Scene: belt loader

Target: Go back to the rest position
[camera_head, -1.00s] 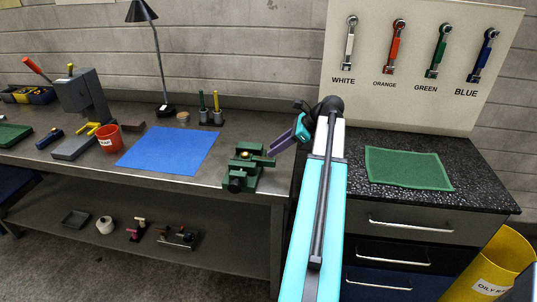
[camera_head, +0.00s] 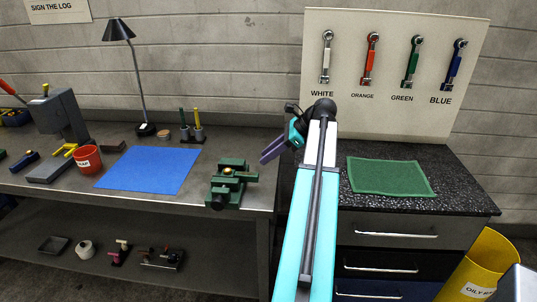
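My arm reaches up the middle of the head view, in turquoise, white and black. My gripper (camera_head: 275,149) is at its far end, turned to the left, in front of the wall between the workbench (camera_head: 265,203) and the dark-topped cabinet (camera_head: 462,198). A purple part shows at the gripper's tip. I cannot tell its two fingers apart, nor whether anything is held. The gripper is above and to the right of the green vise (camera_head: 231,184) in the picture and looks apart from it.
The bench holds a blue mat (camera_head: 150,170), a red cup (camera_head: 88,158) and a black lamp (camera_head: 134,70). A green mat (camera_head: 390,177) lies on the cabinet. Several wrenches hang on the white board (camera_head: 396,115). A yellow bin (camera_head: 475,265) stands at the lower right.

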